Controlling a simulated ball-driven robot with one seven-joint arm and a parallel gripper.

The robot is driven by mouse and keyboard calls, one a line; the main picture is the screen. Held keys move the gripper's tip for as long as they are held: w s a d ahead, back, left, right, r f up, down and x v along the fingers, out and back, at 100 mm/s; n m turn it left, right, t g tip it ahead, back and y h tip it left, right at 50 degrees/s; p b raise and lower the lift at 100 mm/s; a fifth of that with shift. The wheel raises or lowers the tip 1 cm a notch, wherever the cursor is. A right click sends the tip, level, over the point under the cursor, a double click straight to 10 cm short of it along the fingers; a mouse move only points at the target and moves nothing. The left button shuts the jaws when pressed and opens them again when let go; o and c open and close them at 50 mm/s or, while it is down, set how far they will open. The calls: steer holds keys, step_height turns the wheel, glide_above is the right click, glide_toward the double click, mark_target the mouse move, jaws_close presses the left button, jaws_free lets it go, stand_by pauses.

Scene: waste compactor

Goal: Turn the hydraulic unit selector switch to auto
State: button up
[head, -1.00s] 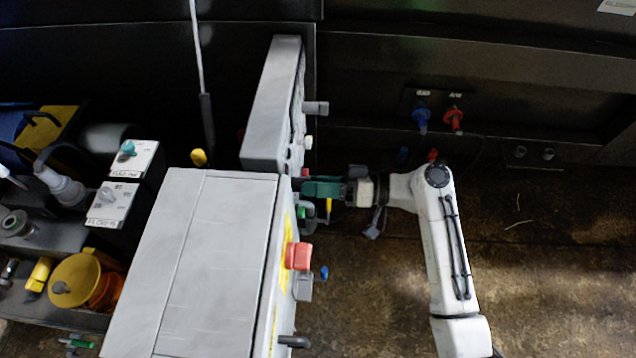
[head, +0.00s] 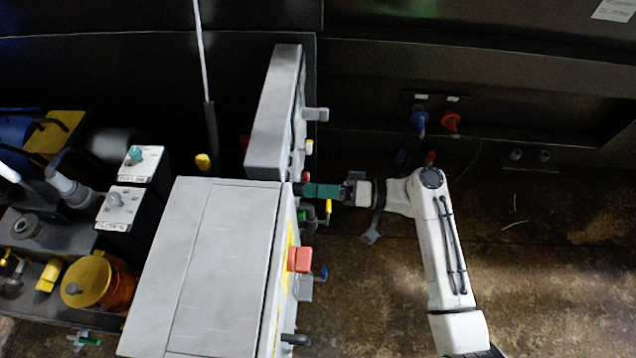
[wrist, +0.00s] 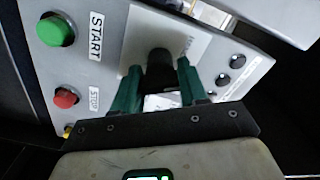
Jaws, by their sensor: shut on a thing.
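The selector switch is a black knob (wrist: 160,66) on a light plate in the wrist view. Its lettering is too small and dark to read, and the knob's pointing direction cannot be told. My gripper (wrist: 159,78) has its green fingers on either side of the knob, shut on it. In the head view my gripper (head: 306,190) reaches left to the right-hand face of the grey control cabinet (head: 225,260). The knob is hidden there.
In the wrist view a green START button (wrist: 55,30) and a red STOP button (wrist: 65,98) sit left of the knob. Several small black knobs (wrist: 237,61) sit to the right. In the head view a red button (head: 299,259) sticks out below my gripper.

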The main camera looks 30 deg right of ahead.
steer(key=m+p, duration=0.4)
steer(key=shift+r+m, duration=0.2)
steer(key=shift+m, duration=0.2)
steer(key=m+p, duration=0.3)
steer(key=shift+m, duration=0.3)
steer(key=m+p, duration=0.3)
steer(key=m, duration=0.1)
steer(key=shift+f+m+p, duration=0.2)
steer(key=shift+m+p, duration=0.75)
steer(key=shift+m, duration=0.25)
steer(key=o, duration=1.1)
steer(key=shift+c, duration=0.2)
steer(key=v, duration=1)
steer(key=shift+s+d+b, duration=0.2)
steer(key=shift+d+b, duration=0.15)
steer(key=shift+b, duration=0.1)
